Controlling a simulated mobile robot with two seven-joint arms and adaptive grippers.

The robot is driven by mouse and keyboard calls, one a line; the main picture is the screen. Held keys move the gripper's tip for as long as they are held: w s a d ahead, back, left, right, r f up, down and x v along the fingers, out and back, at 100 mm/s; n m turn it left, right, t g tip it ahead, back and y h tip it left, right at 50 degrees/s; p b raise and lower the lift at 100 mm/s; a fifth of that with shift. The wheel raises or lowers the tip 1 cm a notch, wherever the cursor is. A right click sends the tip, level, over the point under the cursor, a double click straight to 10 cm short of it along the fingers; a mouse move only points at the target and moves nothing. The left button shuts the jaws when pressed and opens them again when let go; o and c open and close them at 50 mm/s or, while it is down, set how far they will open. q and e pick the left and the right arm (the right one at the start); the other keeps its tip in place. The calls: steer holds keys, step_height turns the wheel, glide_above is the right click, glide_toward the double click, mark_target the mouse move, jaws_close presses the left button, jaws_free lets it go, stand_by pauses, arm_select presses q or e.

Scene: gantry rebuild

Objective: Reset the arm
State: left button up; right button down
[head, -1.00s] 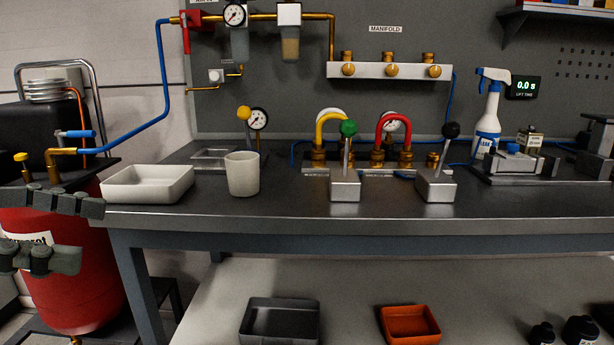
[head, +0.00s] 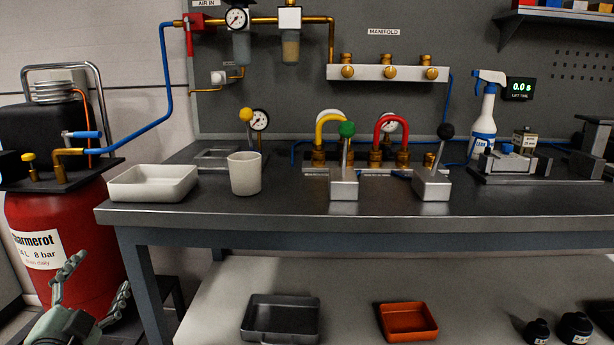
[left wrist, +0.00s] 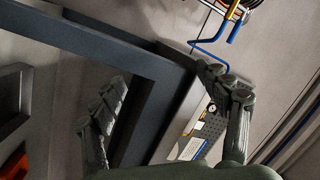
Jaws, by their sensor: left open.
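My left gripper (head: 93,282) is at the lower left of the head view, in front of the red tank and below the bench top. Its fingers are spread apart with nothing between them. In the left wrist view the two fingers (left wrist: 165,95) are also wide apart and empty, with the bench frame behind them. My right gripper is in neither view.
The bench (head: 290,204) fills the middle, its front leg close right of my left gripper. A white tray (head: 152,184) and white cup (head: 244,173) stand near its left end. The red tank (head: 62,240) is behind the gripper. Bins (head: 282,320) sit on the lower shelf.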

arm_select(q)
steer(key=s+f+n+g+y, duration=0.1)
steer(key=s+f+n+g, duration=0.15)
steer(key=f, duration=0.45)
steer(key=s+f+n+g, duration=0.1)
steer(key=f+g, duration=0.2)
steer(key=f, duration=0.4)
steer(key=s+d+f+n+g+h, duration=0.1)
steer(key=s+d+f+g, duration=0.4)
steer(key=s+f, duration=0.5)
steer(key=s+d+f+n+g+h, duration=0.1)
steer(key=s+d+f+n+g, duration=0.2)
steer(key=s+f, duration=0.7)
steer(key=shift+d+f+g, duration=0.65)
steer(key=shift+d+g, duration=0.2)
steer(key=shift+d, duration=0.35)
steer(key=shift+s, duration=0.1)
